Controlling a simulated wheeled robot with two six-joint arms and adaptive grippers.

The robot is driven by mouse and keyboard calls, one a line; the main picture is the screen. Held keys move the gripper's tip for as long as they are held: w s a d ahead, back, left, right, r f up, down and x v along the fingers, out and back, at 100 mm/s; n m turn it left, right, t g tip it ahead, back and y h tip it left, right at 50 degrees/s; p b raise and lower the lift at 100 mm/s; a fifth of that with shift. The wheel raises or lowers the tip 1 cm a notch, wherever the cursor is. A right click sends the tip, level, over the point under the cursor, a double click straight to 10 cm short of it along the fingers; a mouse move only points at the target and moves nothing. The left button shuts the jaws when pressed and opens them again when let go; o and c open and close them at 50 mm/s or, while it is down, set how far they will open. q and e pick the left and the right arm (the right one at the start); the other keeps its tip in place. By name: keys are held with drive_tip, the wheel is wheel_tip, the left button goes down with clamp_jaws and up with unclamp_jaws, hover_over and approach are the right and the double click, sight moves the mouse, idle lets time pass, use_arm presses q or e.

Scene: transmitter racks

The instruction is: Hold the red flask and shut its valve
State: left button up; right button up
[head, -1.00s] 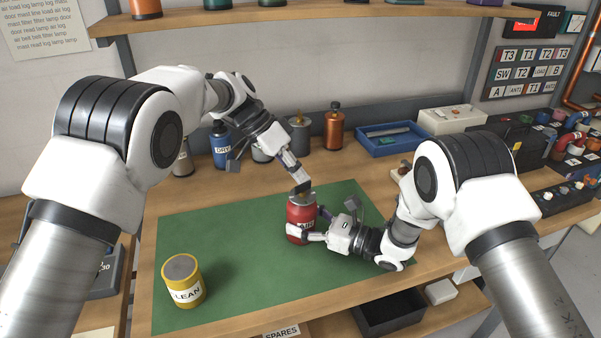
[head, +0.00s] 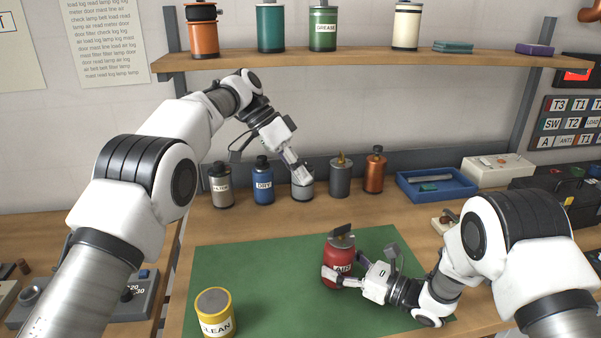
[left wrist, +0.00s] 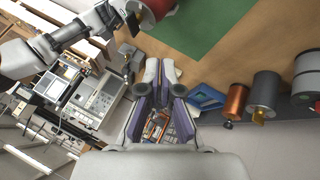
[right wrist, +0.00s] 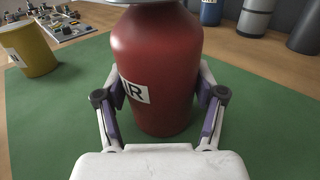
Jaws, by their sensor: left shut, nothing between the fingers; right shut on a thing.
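The red flask (head: 339,261), with a white label, stands upright on the green mat (head: 255,268). My right gripper (head: 342,272) is shut around its body; the right wrist view shows a finger on each side of the red flask (right wrist: 155,65). A dark valve handle (head: 341,230) sits on its metal top, which the right wrist view mostly cuts off. My left gripper (head: 305,180) is shut and empty, above and behind the flask, apart from the valve. In the left wrist view its fingers (left wrist: 159,72) point towards the bench, and the red flask (left wrist: 158,8) is cut by the top edge.
A yellow canister (head: 215,312) stands at the mat's front left. Several canisters, including a blue one (head: 263,180) and a copper one (head: 374,170), line the back of the bench. A blue tray (head: 437,185) lies at back right. A shelf (head: 350,58) runs above.

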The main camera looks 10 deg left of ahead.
use_arm(q)
drive_tip(key=o, duration=0.3)
drive_tip(key=shift+w+a+f, duration=0.1)
drive_tip(key=shift+w+a, duration=0.1)
drive_tip(key=shift+w, duration=0.05)
drive_tip(key=shift+o, duration=0.2)
drive_tip(key=w+a+f+n+t+y, duration=0.2)
drive_tip(key=w+a+f+t+y, duration=0.25)
drive_tip(key=a+f+t, duration=0.2)
drive_tip(key=w+a+f+n+t+y, duration=0.3)
drive_tip(key=w+a+f+t, duration=0.2)
drive_tip(key=f, duration=0.3)
drive_tip(key=m+h, duration=0.5)
drive_tip(key=h, duration=1)
approach(343, 226)
drive_tip(key=w+d+f, duration=0.1)
drive_tip(key=d, duration=0.1)
drive_tip(key=shift+w+d+t, duration=0.25)
drive_tip(key=shift+w+d, duration=0.1)
drive_tip(key=shift+d, duration=0.1)
drive_tip(key=x, duration=0.6)
drive_tip(key=shift+w+d, duration=0.25)
drive_tip(key=shift+w, duration=0.05)
drive_tip(key=shift+c, duration=0.3)
